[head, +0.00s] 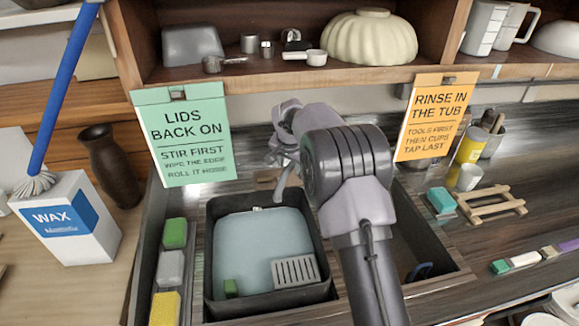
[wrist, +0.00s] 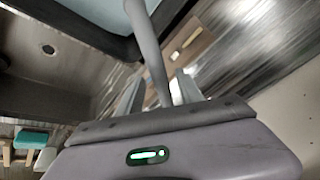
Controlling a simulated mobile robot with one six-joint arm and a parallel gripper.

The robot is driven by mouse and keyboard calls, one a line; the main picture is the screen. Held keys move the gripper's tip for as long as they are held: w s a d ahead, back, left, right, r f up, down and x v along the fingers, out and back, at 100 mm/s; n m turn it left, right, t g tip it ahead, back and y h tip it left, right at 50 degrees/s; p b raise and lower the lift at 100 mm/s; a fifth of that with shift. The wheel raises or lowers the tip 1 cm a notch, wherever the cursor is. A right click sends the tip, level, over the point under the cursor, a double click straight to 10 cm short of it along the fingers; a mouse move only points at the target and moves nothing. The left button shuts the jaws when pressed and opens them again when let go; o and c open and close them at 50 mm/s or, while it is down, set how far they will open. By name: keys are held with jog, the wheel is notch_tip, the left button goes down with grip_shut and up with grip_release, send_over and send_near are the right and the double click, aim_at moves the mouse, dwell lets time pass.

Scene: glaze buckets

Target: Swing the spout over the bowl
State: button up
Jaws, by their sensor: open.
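The grey spout (wrist: 147,48) runs down the wrist view and passes between the two fingers of my gripper (wrist: 158,92). The fingers are apart, one on each side of it; I cannot tell whether either touches it. In the head view the spout's curved end (head: 283,184) hangs by the far edge of a dark tub (head: 212,262) holding pale blue water. My arm hides much of the spout and its base. A sink bowl (head: 400,262) shows right of my arm, partly covered. A steel basin floor with a drain (wrist: 47,49) shows in the wrist view.
Green, grey and yellow sponges (head: 170,268) line the sink's left edge. A wax box (head: 70,222) and a dark vase (head: 108,165) stand left. Two sign cards (head: 185,135) hang from the shelf above. A wooden rack (head: 490,203) lies right.

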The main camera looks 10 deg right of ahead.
grip_shut()
dwell(1.5)
